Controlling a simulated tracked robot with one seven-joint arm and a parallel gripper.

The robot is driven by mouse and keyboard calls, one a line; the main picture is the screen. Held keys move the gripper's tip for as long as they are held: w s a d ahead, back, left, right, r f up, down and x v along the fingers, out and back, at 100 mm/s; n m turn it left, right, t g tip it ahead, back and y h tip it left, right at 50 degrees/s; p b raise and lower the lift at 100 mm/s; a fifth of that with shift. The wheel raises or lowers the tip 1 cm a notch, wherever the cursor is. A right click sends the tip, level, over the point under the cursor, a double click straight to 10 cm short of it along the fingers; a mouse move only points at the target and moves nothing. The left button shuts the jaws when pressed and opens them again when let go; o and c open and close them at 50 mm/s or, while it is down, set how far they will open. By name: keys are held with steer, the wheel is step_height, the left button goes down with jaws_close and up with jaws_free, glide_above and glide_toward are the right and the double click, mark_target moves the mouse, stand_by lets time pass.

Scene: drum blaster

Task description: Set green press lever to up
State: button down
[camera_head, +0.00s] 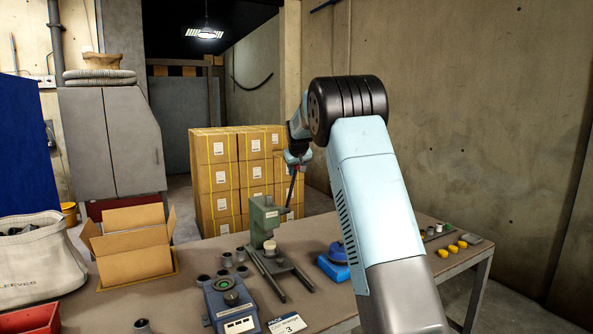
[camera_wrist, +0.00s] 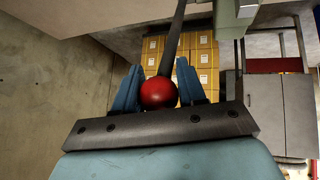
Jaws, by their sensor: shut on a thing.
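The green press (camera_head: 265,222) stands on the workbench in the head view, left of my arm. Its dark lever (camera_head: 291,188) rises steeply from the press's right side up to my gripper (camera_head: 297,158). In the wrist view the lever's red ball knob (camera_wrist: 158,92) sits between the blue fingers of my gripper (camera_wrist: 157,90), which is shut on it. The dark lever rod (camera_wrist: 174,38) runs away from the knob. Part of the green press (camera_wrist: 236,15) shows at the top right of the wrist view. The knob is mostly hidden by my gripper in the head view.
On the workbench (camera_head: 190,290) stand a blue-grey device (camera_head: 230,303), an open cardboard box (camera_head: 131,243), a blue round-topped unit (camera_head: 334,263) and several small grey cylinders. Yellow pieces (camera_head: 451,248) lie at the right. Stacked cartons (camera_head: 217,180) stand behind the bench.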

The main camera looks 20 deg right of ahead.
steer(key=shift+d+r, duration=0.15)
steer(key=c, duration=0.8)
jaws_free()
steer(key=shift+w, duration=0.15)
steer(key=shift+o, duration=0.4)
steer(key=v, duration=1.3)
steer(key=shift+s, duration=0.25)
steer(key=shift+r, duration=0.1)
